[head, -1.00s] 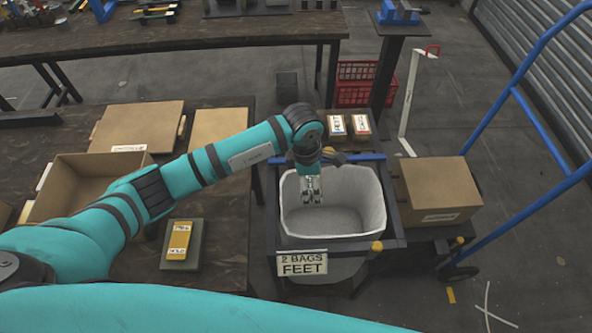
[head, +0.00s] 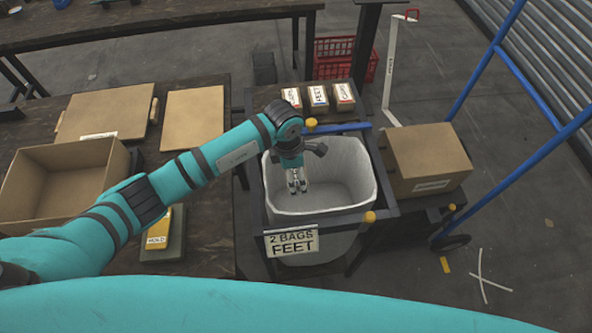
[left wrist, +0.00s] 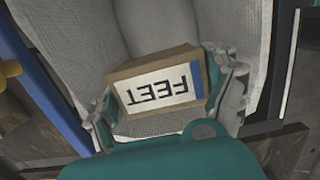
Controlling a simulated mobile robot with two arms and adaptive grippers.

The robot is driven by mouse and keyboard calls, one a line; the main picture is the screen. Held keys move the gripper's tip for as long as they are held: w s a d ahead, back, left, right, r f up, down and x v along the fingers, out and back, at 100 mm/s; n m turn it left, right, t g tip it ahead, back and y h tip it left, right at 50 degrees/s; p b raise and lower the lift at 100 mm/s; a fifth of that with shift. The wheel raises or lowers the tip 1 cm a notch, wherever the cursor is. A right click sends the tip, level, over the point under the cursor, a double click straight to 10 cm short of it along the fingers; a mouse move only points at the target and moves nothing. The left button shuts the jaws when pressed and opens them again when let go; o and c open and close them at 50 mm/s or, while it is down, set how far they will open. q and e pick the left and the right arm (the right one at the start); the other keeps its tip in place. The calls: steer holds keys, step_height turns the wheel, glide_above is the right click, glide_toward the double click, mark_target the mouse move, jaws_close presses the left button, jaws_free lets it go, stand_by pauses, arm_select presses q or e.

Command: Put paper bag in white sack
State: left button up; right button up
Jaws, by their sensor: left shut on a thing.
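The white sack (head: 349,158) hangs open in a dark frame in the middle of the head view, above a sign reading "2 BAGS FEET" (head: 291,242). My left gripper (head: 297,189) points down over the sack's opening. In the left wrist view my left gripper is shut on a small brown paper bag (left wrist: 119,78), with a white "FEET" label upside down and a blue strip. The sack's pale inner walls (left wrist: 90,40) lie around the bag. In the head view the held bag is hidden behind the gripper. My right gripper is out of view.
Several paper bags, one labelled "FEET" (head: 318,97), stand on a shelf behind the sack. A closed cardboard box (head: 427,158) stands right of it. An open box (head: 112,183) and a yellow item (head: 158,228) lie on the left table. A blue cart frame (head: 530,100) is at right.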

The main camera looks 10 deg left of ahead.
arm_select(q)
step_height(320, 180, down, 10)
steer(key=b, duration=0.8)
steer(key=o, duration=1.1)
steer(key=r, duration=0.4)
steer(key=a+r, duration=0.1)
steer(key=r, duration=0.7)
steer(key=shift+s+a, duration=0.15)
steer(key=shift+a, duration=0.1)
